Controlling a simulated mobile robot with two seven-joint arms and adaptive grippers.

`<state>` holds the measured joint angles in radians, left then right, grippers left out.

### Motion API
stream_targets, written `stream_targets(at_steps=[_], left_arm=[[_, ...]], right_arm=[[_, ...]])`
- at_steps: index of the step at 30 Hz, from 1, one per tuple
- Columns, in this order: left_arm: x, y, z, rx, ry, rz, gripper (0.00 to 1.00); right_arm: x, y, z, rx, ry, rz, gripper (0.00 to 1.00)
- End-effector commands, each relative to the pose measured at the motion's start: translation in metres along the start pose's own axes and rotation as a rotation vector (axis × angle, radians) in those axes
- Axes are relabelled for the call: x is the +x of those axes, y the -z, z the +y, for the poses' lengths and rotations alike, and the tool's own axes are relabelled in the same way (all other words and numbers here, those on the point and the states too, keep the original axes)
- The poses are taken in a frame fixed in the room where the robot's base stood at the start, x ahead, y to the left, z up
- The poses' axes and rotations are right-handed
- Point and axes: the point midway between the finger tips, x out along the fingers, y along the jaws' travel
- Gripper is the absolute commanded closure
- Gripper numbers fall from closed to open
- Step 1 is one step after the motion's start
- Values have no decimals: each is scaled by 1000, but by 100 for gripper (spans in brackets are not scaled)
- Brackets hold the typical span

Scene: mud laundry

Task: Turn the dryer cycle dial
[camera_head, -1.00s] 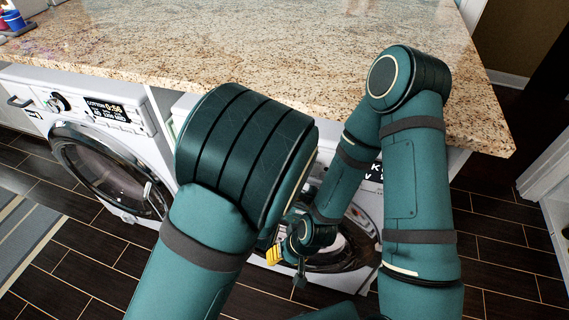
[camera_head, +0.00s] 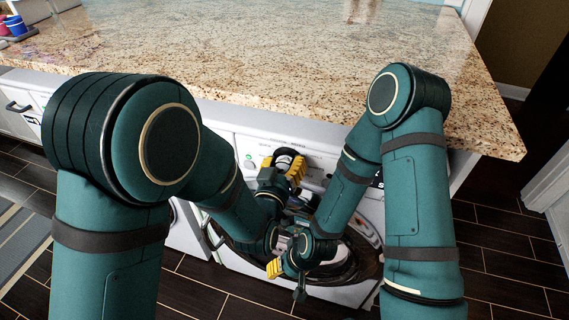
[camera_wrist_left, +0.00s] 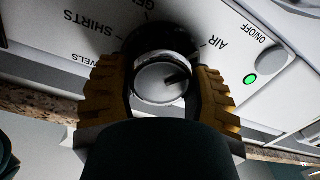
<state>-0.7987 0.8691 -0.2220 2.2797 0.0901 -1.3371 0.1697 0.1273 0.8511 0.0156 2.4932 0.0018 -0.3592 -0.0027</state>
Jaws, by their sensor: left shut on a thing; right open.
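The dryer cycle dial is a round knob with a silvery face and a dark base (camera_wrist_left: 162,80). In the left wrist view it sits between the yellow fingers of my left gripper (camera_wrist_left: 160,88), which is shut on it. In the head view the left gripper (camera_head: 285,167) is at the dryer's control panel (camera_head: 318,160), with the dial (camera_head: 288,158) between its fingers. Labels such as AIR and SHIRTS ring the dial. My right gripper (camera_head: 288,282) is lower, in front of the dryer's round door, with a yellow finger showing; it is open.
A green-lit ON/OFF button (camera_wrist_left: 249,79) is beside the dial. The granite countertop (camera_head: 290,60) overhangs the panel above. The dryer's door (camera_head: 345,265) is below, partly hidden by my arms. Red and blue cups (camera_head: 16,25) stand far left.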

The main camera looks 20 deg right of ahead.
Motion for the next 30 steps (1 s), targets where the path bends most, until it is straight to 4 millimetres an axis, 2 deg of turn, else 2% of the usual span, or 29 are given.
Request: stream_targets(at_steps=[7, 8, 10, 22, 30], left_arm=[[1, 1, 2, -2, -4, 4, 82], [1, 1, 2, -2, -4, 4, 37], [1, 1, 2, -1, -3, 4, 12], [-5, 0, 0, 0, -1, 1, 12], [-46, 0, 0, 0, -1, -1, 12]], right_arm=[[0, 0, 0, 0, 0, 0, 53], [0, 0, 0, 0, 0, 0, 53], [0, 0, 0, 0, 0, 0, 53], [0, 0, 0, 0, 0, 0, 53], [0, 0, 0, 0, 0, 0, 53]])
